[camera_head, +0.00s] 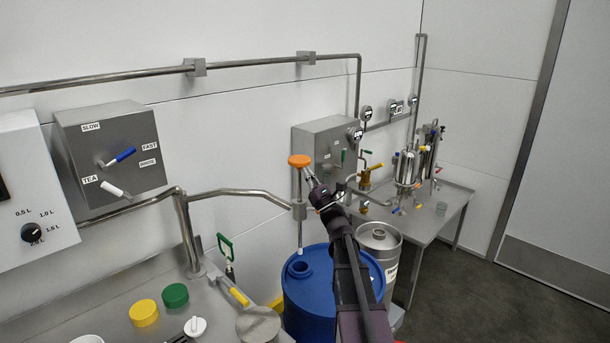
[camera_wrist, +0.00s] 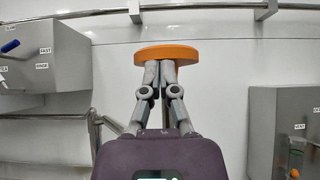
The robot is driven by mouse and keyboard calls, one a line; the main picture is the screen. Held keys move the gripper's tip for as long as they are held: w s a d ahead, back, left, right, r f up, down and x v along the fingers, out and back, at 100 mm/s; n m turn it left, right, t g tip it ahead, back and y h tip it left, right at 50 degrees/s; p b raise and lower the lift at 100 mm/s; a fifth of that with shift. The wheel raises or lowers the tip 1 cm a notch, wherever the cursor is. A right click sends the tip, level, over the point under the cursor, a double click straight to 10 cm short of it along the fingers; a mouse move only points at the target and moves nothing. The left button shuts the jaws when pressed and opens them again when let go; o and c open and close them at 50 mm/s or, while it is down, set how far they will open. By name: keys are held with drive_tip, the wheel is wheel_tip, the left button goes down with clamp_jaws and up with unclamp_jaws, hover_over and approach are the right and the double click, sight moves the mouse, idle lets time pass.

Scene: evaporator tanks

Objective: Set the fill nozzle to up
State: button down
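The fill nozzle is an upright thin rod with an orange knob (camera_head: 299,161) on top. It runs through a bracket on the pipe, and its pale lower tip (camera_head: 299,251) hangs just above the opening of the blue drum (camera_head: 300,269). My gripper (camera_head: 308,176) is at the top of the rod, right under the knob. In the wrist view the knob (camera_wrist: 168,54) spans wider than my fingers (camera_wrist: 159,72), which are nearly together beneath it. They look shut on the nozzle's stem; the stem between them is hidden.
A steel keg (camera_head: 379,240) stands right of the drum. A control box with levers (camera_head: 110,155) is on the left wall. The counter holds yellow (camera_head: 144,313) and green (camera_head: 175,295) lids. A bent pipe (camera_head: 235,192) runs to the nozzle bracket.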

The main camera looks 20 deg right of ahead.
wheel_tip(320, 180, up, 15)
drive_tip(key=p, duration=1.3)
drive_tip(key=shift+p, duration=0.4)
drive_tip(key=shift+w, duration=0.15)
drive_tip(key=shift+d+f, duration=0.1)
drive_tip(key=shift+f, duration=0.05)
drive_tip(key=b+v, duration=0.7)
drive_tip(key=v, duration=0.3)
